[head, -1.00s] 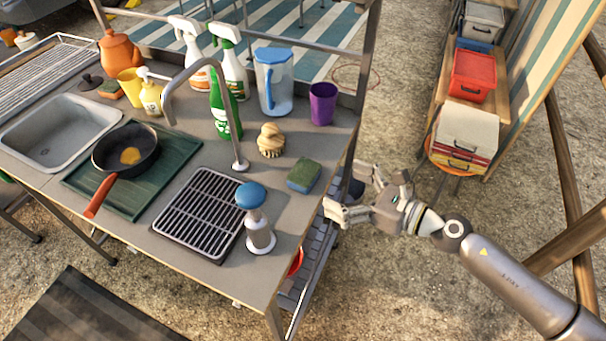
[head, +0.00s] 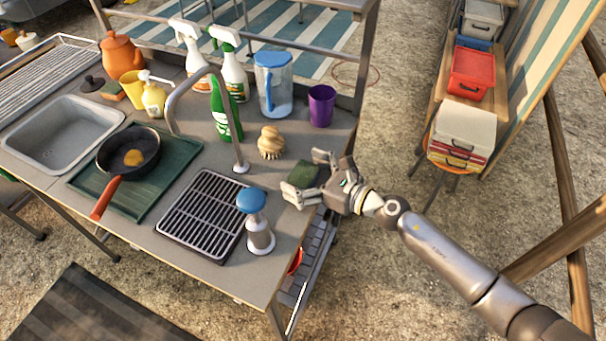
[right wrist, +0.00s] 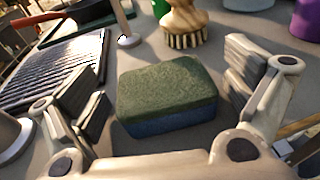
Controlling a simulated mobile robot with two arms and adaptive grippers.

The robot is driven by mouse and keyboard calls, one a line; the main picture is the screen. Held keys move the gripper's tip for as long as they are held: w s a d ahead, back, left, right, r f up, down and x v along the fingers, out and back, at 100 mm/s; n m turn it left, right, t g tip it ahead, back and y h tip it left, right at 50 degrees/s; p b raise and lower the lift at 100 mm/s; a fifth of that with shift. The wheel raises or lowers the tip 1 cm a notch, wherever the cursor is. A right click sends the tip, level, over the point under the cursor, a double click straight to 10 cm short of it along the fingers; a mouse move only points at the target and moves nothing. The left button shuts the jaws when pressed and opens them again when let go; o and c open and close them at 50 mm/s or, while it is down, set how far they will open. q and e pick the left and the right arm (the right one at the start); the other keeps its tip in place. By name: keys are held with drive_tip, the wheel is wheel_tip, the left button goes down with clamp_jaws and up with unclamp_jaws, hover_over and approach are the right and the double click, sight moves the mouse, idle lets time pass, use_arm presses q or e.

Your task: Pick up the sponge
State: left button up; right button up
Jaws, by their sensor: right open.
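The sponge (head: 303,173) lies on the counter near its right edge, partly hidden by my right gripper in the head view. In the right wrist view the sponge (right wrist: 167,95) shows a dark green top and a blue lower layer. My right gripper (head: 304,176) is open, with one finger on each side of the sponge. In the right wrist view its finger pads stand apart from the sponge, with a gap on both sides. A second sponge (head: 111,90), green and orange, lies by the sink. My left gripper is not in view.
A wooden brush (head: 270,143) stands just behind the sponge. A blue-topped dispenser (head: 257,222) and a black drain grate (head: 205,212) are to its left. A purple cup (head: 321,105) and a blue-lidded pitcher (head: 273,85) stand farther back.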

drive_tip(key=c, duration=0.8)
drive_tip(key=shift+o, duration=0.2)
drive_tip(key=shift+r+p, duration=0.3)
drive_tip(key=shift+r, duration=0.3)
wheel_tip(320, 180, up, 18)
drive_tip(key=p, duration=1.2)
drive_tip(key=shift+f, duration=0.1)
drive_tip(key=shift+c, duration=0.2)
wheel_tip(320, 180, up, 8)
drive_tip(key=p, duration=0.2)
hover_over(303, 173)
drive_tip(key=s+d+f+m+t+h+b, duration=0.2)
drive_tip(key=s+d, duration=0.4)
drive_tip(key=d, duration=0.4)
drive_tip(key=s+d+f+m+t+h+b, duration=0.3)
drive_tip(key=s+d, duration=0.4)
drive_tip(key=d, duration=0.3)
drive_tip(key=shift+s+f+h+b, duration=0.3)
drive_tip(key=shift+f+b, duration=0.45)
drive_tip(key=shift+f, duration=0.25)
